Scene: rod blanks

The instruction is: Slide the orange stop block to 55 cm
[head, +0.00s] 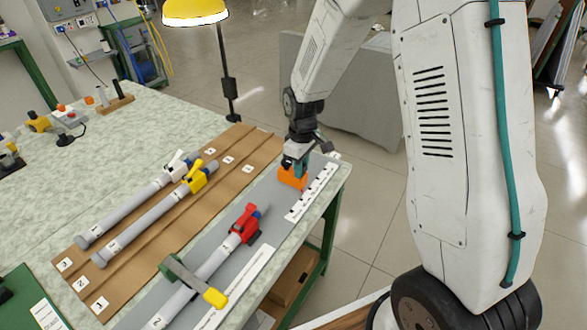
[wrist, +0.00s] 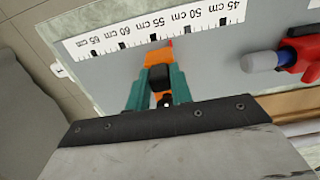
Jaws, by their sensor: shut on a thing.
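The orange stop block (head: 291,181) sits on the grey strip at the right end of the bench, beside the white ruler (head: 312,192). My gripper (head: 295,164) is above it, with its teal fingers shut on the block. In the wrist view the block (wrist: 157,58) shows between the fingers (wrist: 155,78), partly hidden by them. Its small red pointer (wrist: 170,43) is at the ruler edge, near the 55 cm label. I cannot tell its exact alignment with a mark. The ruler (wrist: 105,48) shows labels from 45 to 65 cm.
Two more rods with white and yellow clamps lie on the brown rack (head: 150,232). A lamp (head: 195,12) stands behind. The bench edge is close right.

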